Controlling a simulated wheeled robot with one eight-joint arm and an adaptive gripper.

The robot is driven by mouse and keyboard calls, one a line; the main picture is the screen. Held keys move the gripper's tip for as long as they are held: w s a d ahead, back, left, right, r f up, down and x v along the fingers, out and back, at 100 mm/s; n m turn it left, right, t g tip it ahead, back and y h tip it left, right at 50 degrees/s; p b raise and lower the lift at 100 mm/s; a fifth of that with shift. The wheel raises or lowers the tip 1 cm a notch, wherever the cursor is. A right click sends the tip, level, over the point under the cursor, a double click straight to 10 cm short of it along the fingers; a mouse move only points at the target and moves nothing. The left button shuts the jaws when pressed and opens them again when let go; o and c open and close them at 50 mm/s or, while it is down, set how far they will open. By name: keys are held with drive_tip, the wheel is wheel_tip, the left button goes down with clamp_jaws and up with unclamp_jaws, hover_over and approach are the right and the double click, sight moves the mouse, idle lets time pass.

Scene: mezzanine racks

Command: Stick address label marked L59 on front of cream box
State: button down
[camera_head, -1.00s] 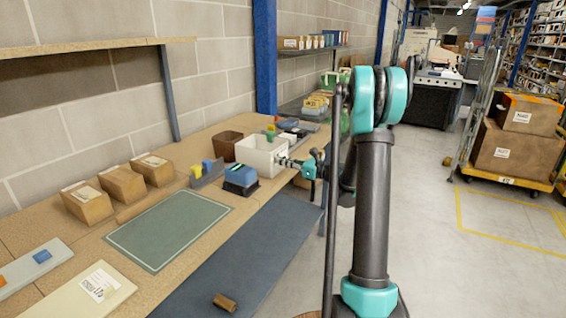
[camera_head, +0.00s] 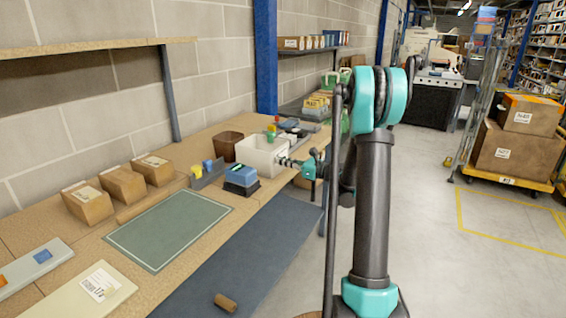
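The cream box (camera_head: 254,158) is an open-topped bin on the far part of the workbench. My gripper (camera_head: 285,161) is at the right side of the bin, its dark fingers pointing left towards the wall. I cannot tell whether they touch it, or whether they are open or shut. No label marked L59 can be made out; the fingers cover part of the bin wall. A white printed label (camera_head: 99,284) lies on a flat cream piece (camera_head: 62,304) at the near left; its marking is too small to read surely.
A blue-topped device (camera_head: 240,176), a grey holder (camera_head: 207,175) and a brown bin (camera_head: 225,146) stand near the cream box. Several cardboard boxes (camera_head: 88,203) line the wall. The green mat (camera_head: 170,228) is clear. A loaded trolley (camera_head: 507,179) stands at right.

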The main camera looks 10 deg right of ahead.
drive_tip(key=c, duration=1.3)
unclamp_jaws()
drive_tip(key=shift+v, duration=3.45)
